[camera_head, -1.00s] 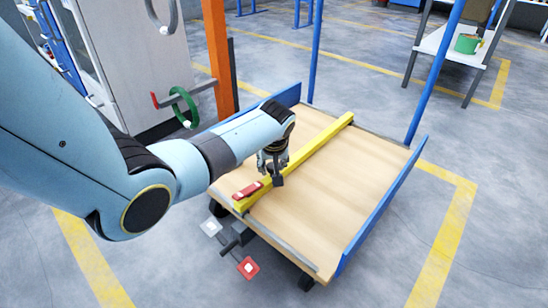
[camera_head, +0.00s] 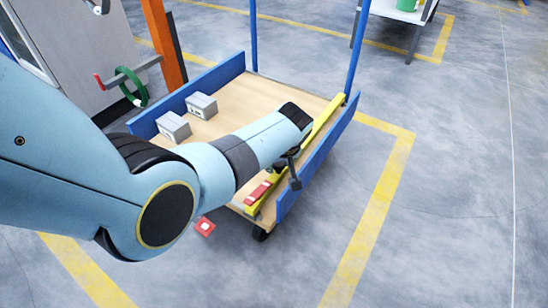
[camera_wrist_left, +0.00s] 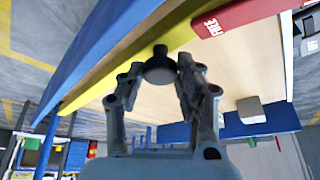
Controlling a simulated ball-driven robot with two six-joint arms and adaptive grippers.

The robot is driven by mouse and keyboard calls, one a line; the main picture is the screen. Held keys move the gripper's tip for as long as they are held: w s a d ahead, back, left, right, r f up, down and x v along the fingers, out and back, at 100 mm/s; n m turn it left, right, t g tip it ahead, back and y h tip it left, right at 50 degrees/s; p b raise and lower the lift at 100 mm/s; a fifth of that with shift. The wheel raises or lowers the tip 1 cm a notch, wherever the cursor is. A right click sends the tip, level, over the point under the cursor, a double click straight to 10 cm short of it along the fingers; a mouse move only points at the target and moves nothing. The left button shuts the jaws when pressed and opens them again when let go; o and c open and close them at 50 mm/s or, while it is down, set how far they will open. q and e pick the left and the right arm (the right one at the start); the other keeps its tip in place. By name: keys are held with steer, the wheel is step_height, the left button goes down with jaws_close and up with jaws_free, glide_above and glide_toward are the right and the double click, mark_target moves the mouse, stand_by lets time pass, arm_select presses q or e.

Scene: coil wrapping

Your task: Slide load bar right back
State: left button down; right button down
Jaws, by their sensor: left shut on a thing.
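The yellow load bar (camera_head: 318,124) lies lengthwise on the wooden cart deck (camera_head: 250,98), close beside the blue right side rail (camera_head: 325,150). My left gripper (camera_head: 290,168) is over the bar's near half, partly hidden by my arm. In the left wrist view my left gripper (camera_wrist_left: 160,72) is shut on a dark round knob (camera_wrist_left: 160,64) at the yellow bar (camera_wrist_left: 105,75). My right gripper is not in view.
Two grey boxes (camera_head: 174,126) stand on the deck's left part. Blue posts (camera_head: 359,45) rise at the cart's far corners. An orange column (camera_head: 163,42) and a green ring (camera_head: 133,87) are at the left. The floor right of the cart is clear.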

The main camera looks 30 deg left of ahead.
arm_select(q)
steer(key=shift+d, duration=0.3)
steer(key=c, duration=0.9)
jaws_free()
steer(key=shift+r, duration=0.1)
steer(key=v, duration=0.7)
steer(key=shift+s+r, duration=0.1)
